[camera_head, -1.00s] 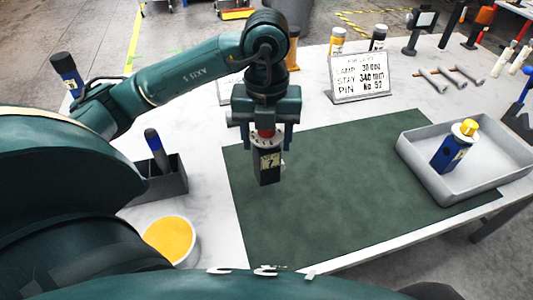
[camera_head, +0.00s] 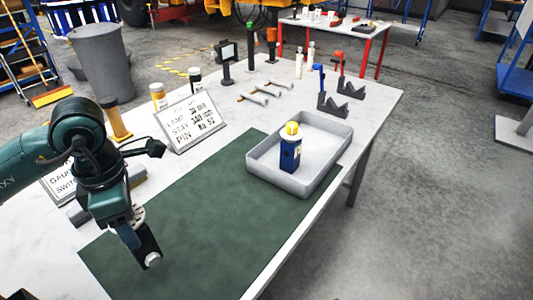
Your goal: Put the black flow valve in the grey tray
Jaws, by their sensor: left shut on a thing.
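My left gripper (camera_head: 128,220) is at the lower left in the head view, shut on the black flow valve (camera_head: 147,244). The valve has a dark body and a pale round fitting near its lower end. It hangs tilted in the picture over the near left part of the green mat, and the gripper hides its upper part. The grey tray (camera_head: 323,183) stands to the right on the table, partly over the mat's far right end, apart from the valve. A blue valve with a yellow cap (camera_head: 290,150) stands in the tray. My right gripper is out of view.
The green mat (camera_head: 205,220) is bare between the held valve and the tray. A sign (camera_head: 190,122), yellow- and black-topped bottles and a small display post (camera_head: 226,62) stand behind. Metal rods lie beyond the tray. The table's edge runs close along the tray's right side.

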